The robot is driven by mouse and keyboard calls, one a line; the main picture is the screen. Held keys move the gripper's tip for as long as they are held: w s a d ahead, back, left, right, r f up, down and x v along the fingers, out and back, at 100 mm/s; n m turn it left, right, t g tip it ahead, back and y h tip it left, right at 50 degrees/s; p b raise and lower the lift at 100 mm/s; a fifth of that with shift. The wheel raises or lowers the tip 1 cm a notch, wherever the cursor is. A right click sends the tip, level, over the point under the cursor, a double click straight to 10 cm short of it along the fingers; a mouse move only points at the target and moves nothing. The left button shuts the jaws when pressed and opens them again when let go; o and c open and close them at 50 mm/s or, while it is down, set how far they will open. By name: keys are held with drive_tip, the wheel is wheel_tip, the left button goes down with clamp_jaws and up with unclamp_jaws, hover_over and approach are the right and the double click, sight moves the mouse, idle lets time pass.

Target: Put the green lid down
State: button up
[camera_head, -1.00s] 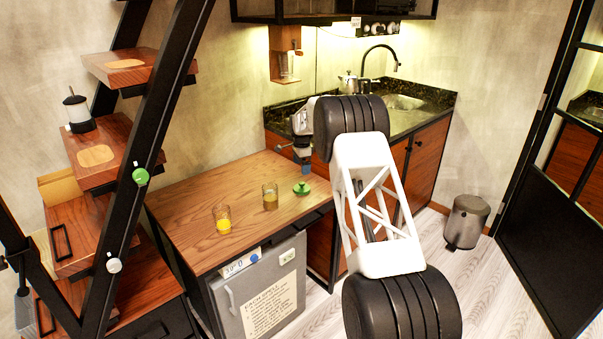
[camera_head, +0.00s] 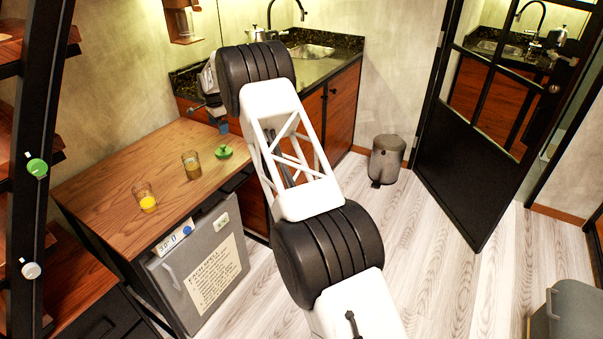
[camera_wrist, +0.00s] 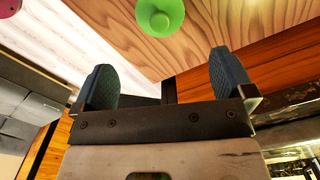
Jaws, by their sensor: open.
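The green lid (camera_head: 224,152) lies on the wooden counter near its right front edge, knob up. It also shows at the top of the wrist view (camera_wrist: 160,14), cut by the frame's edge. My gripper (camera_wrist: 164,75) is open, with nothing between its two dark fingers. The lid is beyond the fingertips and apart from them. In the head view my gripper (camera_head: 222,126) is small and partly hidden by my arm, just behind the lid.
A glass with yellow liquid (camera_head: 146,198) and a glass with brownish contents (camera_head: 192,165) stand left of the lid. A grey cabinet (camera_head: 204,262) sits beneath the counter. The sink cabinet (camera_head: 343,113) is behind my arm. A bin (camera_head: 387,160) stands on open floor.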

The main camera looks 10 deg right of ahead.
drive_tip(key=shift+r, duration=0.15)
drive_tip(key=s+d+r+n, duration=0.2)
drive_tip(key=s+d+r, duration=0.2)
drive_tip(key=s+r, duration=0.5)
drive_tip(key=s+d+r+n+t, duration=0.1)
drive_tip(key=s+d+r, duration=0.3)
drive_tip(key=s+r, duration=0.4)
drive_tip(key=s+d+r+n, duration=0.2)
drive_tip(key=s+d+r, duration=0.3)
drive_tip(key=s+r, duration=0.4)
drive_tip(key=s+d+r+n, duration=0.1)
drive_tip(key=s+d+r, duration=0.2)
drive_tip(key=s, duration=0.6)
drive_tip(key=s+d+r+n, duration=0.2)
drive_tip(key=s+r, duration=0.1)
drive_tip(key=s, duration=0.7)
drive_tip(key=s+d+f+n, duration=0.1)
drive_tip(key=s+d+f, duration=0.1)
drive_tip(key=s, duration=1.1)
drive_tip(key=s+d+f+n+t, duration=0.1)
drive_tip(key=s+d+f+n, duration=0.1)
drive_tip(key=s, duration=1)
drive_tip(key=s+d+f+n, duration=0.1)
drive_tip(key=s+f, duration=0.3)
drive_tip(key=s, duration=0.9)
drive_tip(key=shift+s+d+f+n+t, duration=0.2)
drive_tip(key=shift+s+d+n+t, duration=0.15)
drive_tip(key=shift+n, duration=0.35)
